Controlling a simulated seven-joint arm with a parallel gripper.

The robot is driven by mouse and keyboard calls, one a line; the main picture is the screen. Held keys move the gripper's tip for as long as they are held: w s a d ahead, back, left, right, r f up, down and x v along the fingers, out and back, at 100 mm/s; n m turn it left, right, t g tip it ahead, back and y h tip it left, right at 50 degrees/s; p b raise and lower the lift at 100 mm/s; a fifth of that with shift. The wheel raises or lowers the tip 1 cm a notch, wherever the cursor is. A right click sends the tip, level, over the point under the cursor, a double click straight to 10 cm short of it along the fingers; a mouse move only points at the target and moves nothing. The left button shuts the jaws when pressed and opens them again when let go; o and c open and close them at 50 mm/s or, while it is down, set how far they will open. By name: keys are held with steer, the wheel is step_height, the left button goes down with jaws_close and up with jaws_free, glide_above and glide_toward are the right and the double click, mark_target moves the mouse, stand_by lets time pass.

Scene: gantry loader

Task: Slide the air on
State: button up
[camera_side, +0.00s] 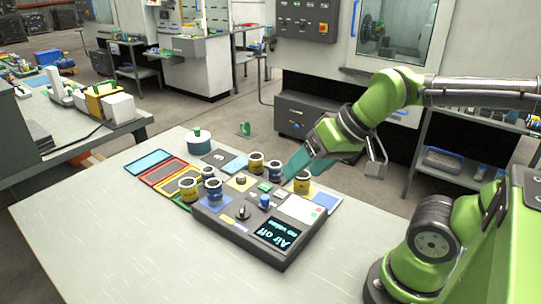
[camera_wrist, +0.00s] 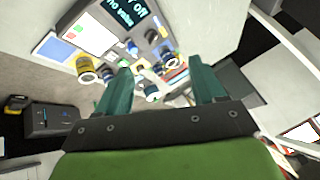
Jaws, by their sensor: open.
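The dark control panel (camera_side: 262,240) sits on the pale table. Its screen (camera_side: 279,234) reads "Air off" and "no value"; part of this screen shows in the wrist view (camera_wrist: 128,10). A blue knob (camera_side: 264,201), a black knob (camera_side: 243,212) and a yellow part (camera_side: 227,219) are on its face. I cannot tell which control is the air slide. My gripper (camera_side: 292,168) is above the panel's far right side, its teal fingers pointing down left. In the wrist view my gripper (camera_wrist: 162,72) is open, with nothing held between the fingers.
One yellow cup (camera_side: 302,183) is close to my fingers. Coloured trays (camera_side: 150,162) and a teal-grey pot (camera_side: 199,143) are at the back left. The table's front left is clear.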

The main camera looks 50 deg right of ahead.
mark_target(265, 197)
steer(key=w+d+g, duration=0.1)
steer(key=w+g, duration=0.1)
steer(key=w, duration=0.2)
steer(key=w+d+f+g+h, duration=0.1)
steer(key=w+d+g, duration=0.1)
steer(key=w, duration=0.3)
steer(key=w+d+f+n+g, duration=0.1)
steer(key=w+g, duration=0.1)
steer(key=w, duration=0.3)
steer(key=shift+d+h, duration=0.3)
steer(key=shift+h, duration=0.1)
steer(key=shift+c, duration=1.1)
steer(key=shift+n+g, duration=0.4)
steer(key=shift+g, duration=0.1)
steer(key=f, duration=1.5)
steer(key=shift+w+d+f, duration=0.1)
steer(key=shift+w+d, duration=0.2)
steer(key=shift+d, duration=0.1)
jaws_close()
